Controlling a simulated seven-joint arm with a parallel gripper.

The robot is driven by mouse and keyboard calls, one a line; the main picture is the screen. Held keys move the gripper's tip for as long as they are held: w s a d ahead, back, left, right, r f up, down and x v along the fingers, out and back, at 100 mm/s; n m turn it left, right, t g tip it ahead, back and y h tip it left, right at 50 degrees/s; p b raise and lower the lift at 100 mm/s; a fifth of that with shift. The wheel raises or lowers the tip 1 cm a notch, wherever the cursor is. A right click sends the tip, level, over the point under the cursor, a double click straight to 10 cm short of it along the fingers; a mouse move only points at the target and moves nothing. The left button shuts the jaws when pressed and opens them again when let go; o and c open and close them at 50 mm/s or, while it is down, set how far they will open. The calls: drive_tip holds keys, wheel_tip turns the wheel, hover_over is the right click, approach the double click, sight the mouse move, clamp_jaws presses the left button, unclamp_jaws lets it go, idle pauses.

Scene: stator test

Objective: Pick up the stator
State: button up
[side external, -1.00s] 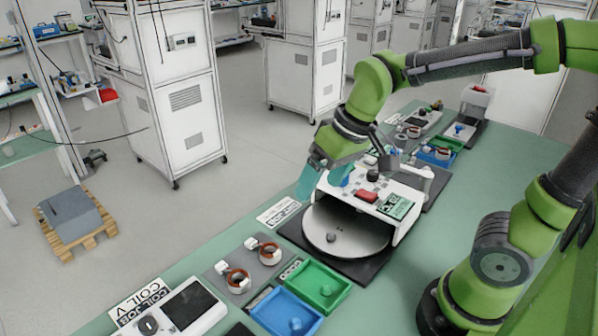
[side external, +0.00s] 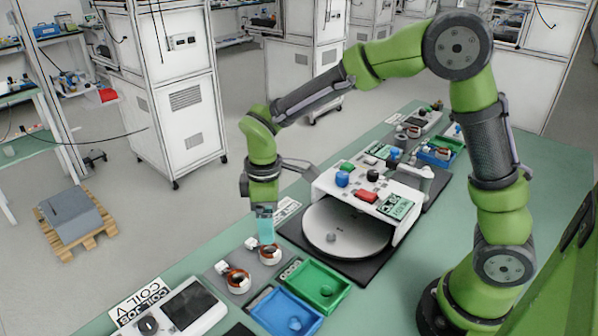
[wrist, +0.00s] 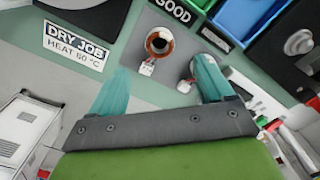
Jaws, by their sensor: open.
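Two stators, ring-shaped with copper windings and a white connector block each, sit on a grey plate (side external: 222,270). The right stator (side external: 269,254) is nearer the turntable; the left stator (side external: 237,280) is nearer the coil machine. My gripper (side external: 266,240) is open and empty, pointing down just above and behind the right stator in the side view. In the wrist view, the teal fingers of my gripper (wrist: 160,90) are spread. The right stator (wrist: 160,42) shows whole ahead of the gap between them. The left stator (wrist: 193,68) is partly hidden by the right finger.
A green tray (side external: 342,290) and a blue tray (side external: 262,319) lie in front of the stator plate. A white machine with a round turntable (side external: 320,225) stands to the right. The coil machine (side external: 190,308) is at the left. A DRY JOB sign (wrist: 75,47) lies beside the plate.

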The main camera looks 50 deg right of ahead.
sight(270, 248)
wheel_tip(270, 248, down, 10)
drive_tip(key=shift+s+r, duration=0.1)
drive_tip(key=shift+r, duration=0.1)
idle(0.3)
drive_tip(key=c, duration=1.2)
drive_tip(key=shift+r, duration=0.1)
